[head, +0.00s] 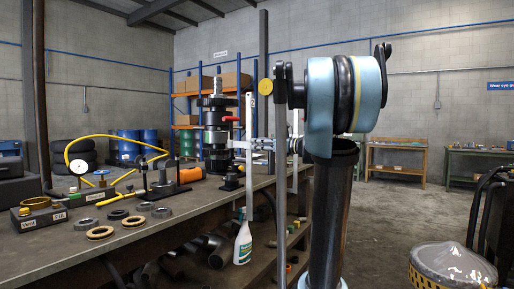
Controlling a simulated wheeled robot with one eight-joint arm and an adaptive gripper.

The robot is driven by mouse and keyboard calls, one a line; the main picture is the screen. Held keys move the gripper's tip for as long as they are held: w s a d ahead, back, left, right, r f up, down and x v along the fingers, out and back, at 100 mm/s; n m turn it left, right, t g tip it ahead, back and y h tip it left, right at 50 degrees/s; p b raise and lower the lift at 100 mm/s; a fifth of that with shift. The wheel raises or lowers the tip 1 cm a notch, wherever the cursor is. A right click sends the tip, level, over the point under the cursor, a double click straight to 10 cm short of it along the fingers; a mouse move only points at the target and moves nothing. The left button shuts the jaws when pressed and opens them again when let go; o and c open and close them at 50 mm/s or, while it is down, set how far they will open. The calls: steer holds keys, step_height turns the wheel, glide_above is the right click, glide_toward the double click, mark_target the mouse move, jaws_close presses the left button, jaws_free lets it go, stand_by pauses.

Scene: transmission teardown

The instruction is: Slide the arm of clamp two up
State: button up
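A bar clamp stands upright at the bench's near right edge. Its tall pale bar (249,165) has a small sliding arm (240,144) reaching left toward a dark stacked assembly (216,135). A second upright pale bar (281,170) stands to its right, partly hidden by my arm. No number is readable on either, so I cannot tell which is clamp two. My gripper (284,146) seems to be the small grey and dark end between the bars, mostly hidden behind my arm. I cannot tell its fingers or whether it touches a clamp.
The workbench (180,221) carries several rings, a black block (39,217) and a yellow hose (100,137). A dark post (264,50) rises behind the clamps.

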steer(key=v, duration=1)
steer(key=shift+d, duration=0.25)
steer(key=shift+s, duration=0.15)
steer(key=s+a+f+n+g+h, duration=0.25)
steer(key=s+f+n, duration=0.2)
steer(key=f, duration=0.35)
steer(key=s+a+f+n+g+h, duration=0.1)
steer(key=s+a+f+n+g, duration=0.2)
steer(key=s+f, duration=0.35)
steer(key=s+a+f+n+g+h, duration=0.1)
steer(key=s+a+f+n+h, duration=0.15)
steer(key=s+f+n, duration=0.4)
steer(key=s+d+f+n+g+h, duration=0.1)
steer(key=s+d+f+n+h, duration=0.3)
steer(key=f, duration=0.5)
steer(key=s+d+f+n+g+h, duration=0.1)
steer(key=s+d+f+n+h, duration=0.3)
steer(key=s+f+n, duration=0.3)
step_height(320, 180, down, 4)
steer(key=shift+s+d+r+n, duration=0.25)
steer(key=shift+s+n, duration=0.15)
steer(key=shift+s, duration=0.55)
